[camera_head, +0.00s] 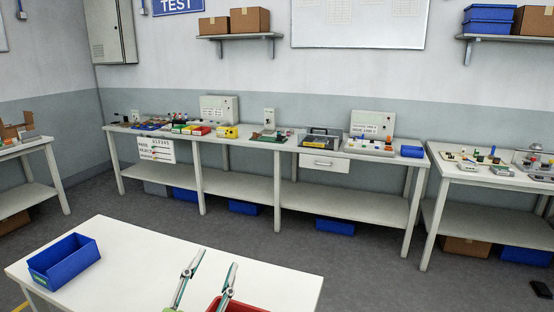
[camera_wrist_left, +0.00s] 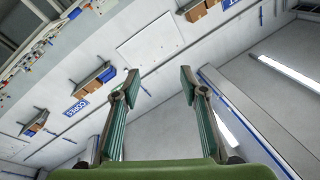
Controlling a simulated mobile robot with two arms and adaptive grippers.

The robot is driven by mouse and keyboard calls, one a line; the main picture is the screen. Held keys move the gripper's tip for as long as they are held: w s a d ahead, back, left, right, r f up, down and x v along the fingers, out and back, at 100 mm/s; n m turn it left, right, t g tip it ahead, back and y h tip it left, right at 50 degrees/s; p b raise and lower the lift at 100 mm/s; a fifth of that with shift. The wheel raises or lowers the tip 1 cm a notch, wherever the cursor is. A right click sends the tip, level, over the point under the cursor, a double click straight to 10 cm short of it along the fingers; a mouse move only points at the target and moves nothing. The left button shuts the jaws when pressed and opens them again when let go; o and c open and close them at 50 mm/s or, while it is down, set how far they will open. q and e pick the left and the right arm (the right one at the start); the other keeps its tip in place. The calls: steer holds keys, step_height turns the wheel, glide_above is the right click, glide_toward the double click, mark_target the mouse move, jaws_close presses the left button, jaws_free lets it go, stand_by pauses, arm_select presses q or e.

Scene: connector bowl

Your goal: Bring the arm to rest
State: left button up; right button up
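My left gripper (camera_head: 215,261) shows at the bottom centre of the head view, its two fingers pointing up and away over the white near table. The fingers are spread apart with nothing between them. In the left wrist view the same gripper (camera_wrist_left: 160,82) is open and empty, with wall and ceiling behind it. The red bin (camera_head: 246,306) is at the bottom edge of the head view, beside and partly behind the right finger; most of it is cut off. My right gripper is in neither view.
A blue bin (camera_head: 64,262) stands at the left of the near white table (camera_head: 150,262). The table's middle is clear. A long bench (camera_head: 250,140) with small parts and devices stands beyond a floor gap, with another bench (camera_head: 485,178) at right.

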arm_select(q)
steer(key=s+a+f+n+g+y, duration=0.2)
steer(key=a+f, duration=0.1)
steer(key=f, duration=0.3)
steer(key=s+a+f+n+g+y, duration=0.1)
steer(key=a+f+g, duration=0.15)
steer(key=f, duration=0.35)
steer(key=s+a+f+n+g, duration=0.25)
steer(key=s+f+g, duration=0.95)
steer(key=s+f, duration=1.05)
step_height(320, 180, down, 23)
steer(key=s, duration=0.3)
steer(key=s+a+f+g, duration=0.2)
steer(key=s+a+f, duration=0.1)
steer(key=s+f, duration=1.3)
steer(key=shift+s+f+m, duration=0.35)
steer(key=shift+s+f, duration=0.05)
steer(key=shift+s, duration=0.25)
